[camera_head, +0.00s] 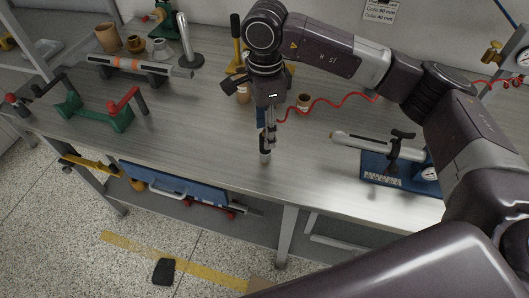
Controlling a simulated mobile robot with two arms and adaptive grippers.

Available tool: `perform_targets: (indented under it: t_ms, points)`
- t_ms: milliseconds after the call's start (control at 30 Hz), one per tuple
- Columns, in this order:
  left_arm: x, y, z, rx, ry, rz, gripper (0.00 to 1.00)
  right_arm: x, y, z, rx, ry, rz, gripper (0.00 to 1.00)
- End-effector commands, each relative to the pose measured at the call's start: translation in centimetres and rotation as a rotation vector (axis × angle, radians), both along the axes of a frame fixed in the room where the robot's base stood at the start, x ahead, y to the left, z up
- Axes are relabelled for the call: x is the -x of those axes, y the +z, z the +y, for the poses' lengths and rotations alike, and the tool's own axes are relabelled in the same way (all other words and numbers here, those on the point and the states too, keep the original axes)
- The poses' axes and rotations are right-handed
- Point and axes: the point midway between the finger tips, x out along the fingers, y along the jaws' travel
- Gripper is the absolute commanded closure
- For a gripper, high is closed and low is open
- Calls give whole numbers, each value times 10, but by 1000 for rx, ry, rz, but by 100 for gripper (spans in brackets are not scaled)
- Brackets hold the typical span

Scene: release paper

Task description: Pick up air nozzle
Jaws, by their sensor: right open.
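The air nozzle (261,117) seems to be the slim blue piece at the end of the red hose, on the workbench (215,130). It is mostly hidden behind my right gripper, so I cannot tell its full shape. My right gripper (267,145) points down over the middle of the bench, open, with its fingers at or right in front of the nozzle. Whether they touch it cannot be told. My left gripper is out of view.
The red hose (345,99) runs right to a gauge fitting (522,58). A blue fixture (385,168) with a grey tube stands to the right.

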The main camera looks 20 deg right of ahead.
Motion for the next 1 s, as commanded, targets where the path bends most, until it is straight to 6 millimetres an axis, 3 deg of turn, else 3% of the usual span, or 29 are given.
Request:
perform_targets:
  t_ms: [67,300,700,1000]
  points:
    - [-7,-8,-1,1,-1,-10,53,0,-9,0,0,0,0,57]
    - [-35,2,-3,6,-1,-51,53,1,-30,0,0,-1,3,57]
    - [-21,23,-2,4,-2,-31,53,2,-81,1,-1,-1,3,57]
    - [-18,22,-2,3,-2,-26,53,2,-86,1,0,0,0,59]
